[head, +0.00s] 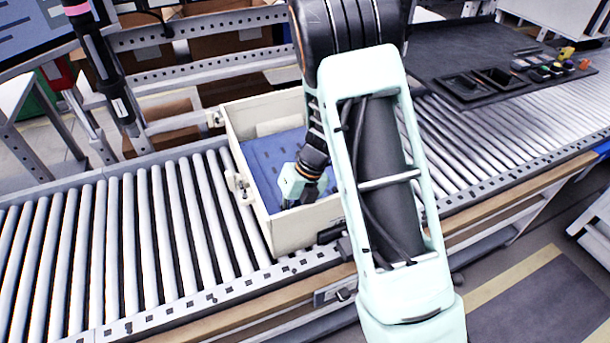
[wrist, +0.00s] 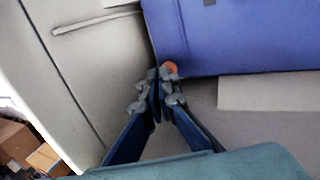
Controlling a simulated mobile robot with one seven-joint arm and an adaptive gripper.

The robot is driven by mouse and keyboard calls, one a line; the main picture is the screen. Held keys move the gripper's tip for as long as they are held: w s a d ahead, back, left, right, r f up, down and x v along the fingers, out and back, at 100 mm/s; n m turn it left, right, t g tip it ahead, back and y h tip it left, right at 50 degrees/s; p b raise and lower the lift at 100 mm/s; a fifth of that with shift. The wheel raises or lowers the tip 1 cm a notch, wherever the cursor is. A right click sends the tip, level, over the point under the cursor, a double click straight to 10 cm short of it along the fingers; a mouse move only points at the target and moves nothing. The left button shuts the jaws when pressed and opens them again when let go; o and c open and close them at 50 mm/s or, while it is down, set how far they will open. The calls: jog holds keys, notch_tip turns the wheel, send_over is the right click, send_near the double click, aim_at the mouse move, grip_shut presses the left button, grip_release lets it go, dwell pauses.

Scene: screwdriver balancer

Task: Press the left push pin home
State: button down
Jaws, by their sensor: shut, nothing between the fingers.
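My gripper (wrist: 160,84) is shut and empty in the wrist view, its fingertips together. An orange-red round head, which looks like the push pin (wrist: 171,67), shows just beyond the fingertips. It sits at the corner of a blue panel (wrist: 235,40), which also lies inside the cream box in the head view (head: 262,158). The fingertips partly cover the pin, and I cannot tell whether they touch it. In the head view the gripper (head: 288,204) reaches down into the box; its tips and the pin are hard to make out there.
The cream box (head: 233,125) stands on the roller conveyor (head: 140,235), its walls close around my gripper. A cream block (wrist: 265,93) lies beside the blue panel. A dark mat with black trays (head: 490,80) is at the upper right. The rollers left of the box are clear.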

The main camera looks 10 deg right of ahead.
jog(key=shift+f, duration=0.3)
dwell(0.6)
jog(key=shift+s+f+b, duration=0.25)
jog(key=shift+f+b, duration=0.05)
jog(key=shift+f, duration=0.05)
dwell(0.3)
jog(key=r+p, duration=0.5)
jog(key=shift+w+r, duration=0.15)
jog(key=shift+w, duration=0.1)
notch_tip(320, 180, up, 13)
jog(key=p, duration=0.6)
dwell(0.4)
dwell(0.5)
